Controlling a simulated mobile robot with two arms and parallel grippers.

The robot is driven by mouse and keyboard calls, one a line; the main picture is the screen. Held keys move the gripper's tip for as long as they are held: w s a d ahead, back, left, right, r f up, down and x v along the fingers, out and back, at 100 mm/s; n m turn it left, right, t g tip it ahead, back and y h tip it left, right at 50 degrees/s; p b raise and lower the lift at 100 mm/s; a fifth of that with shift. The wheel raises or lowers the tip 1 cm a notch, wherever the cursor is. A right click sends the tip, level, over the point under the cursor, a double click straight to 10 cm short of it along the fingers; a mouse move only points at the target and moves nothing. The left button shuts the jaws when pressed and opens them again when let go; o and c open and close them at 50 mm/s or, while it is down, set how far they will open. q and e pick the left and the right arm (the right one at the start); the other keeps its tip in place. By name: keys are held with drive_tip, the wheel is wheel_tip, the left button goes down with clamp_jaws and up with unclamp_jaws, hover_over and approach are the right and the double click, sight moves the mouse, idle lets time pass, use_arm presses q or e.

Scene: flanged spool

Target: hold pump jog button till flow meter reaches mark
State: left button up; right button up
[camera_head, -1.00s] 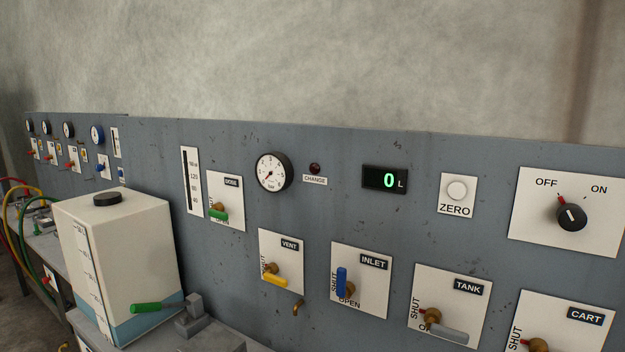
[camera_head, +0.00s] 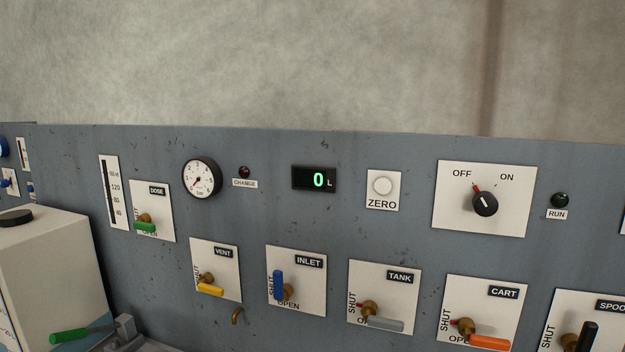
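The flow meter display (camera_head: 314,179) is a black box on the grey panel, and its green digits read 0 L. No button marked as a pump jog is in view. A white round button labelled ZERO (camera_head: 383,187) sits right of the display. A black rotary knob (camera_head: 485,204) on the OFF/ON plate has its red mark toward OFF. A dark green RUN lamp (camera_head: 560,200) appears unlit. Neither of my grippers is in view.
Valve handles line the panel: green DOSE (camera_head: 145,228), yellow VENT (camera_head: 210,290), blue INLET (camera_head: 278,285), grey TANK (camera_head: 388,325), orange CART (camera_head: 490,342) and black SPOOL (camera_head: 588,338). A white tank (camera_head: 50,270) stands lower left.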

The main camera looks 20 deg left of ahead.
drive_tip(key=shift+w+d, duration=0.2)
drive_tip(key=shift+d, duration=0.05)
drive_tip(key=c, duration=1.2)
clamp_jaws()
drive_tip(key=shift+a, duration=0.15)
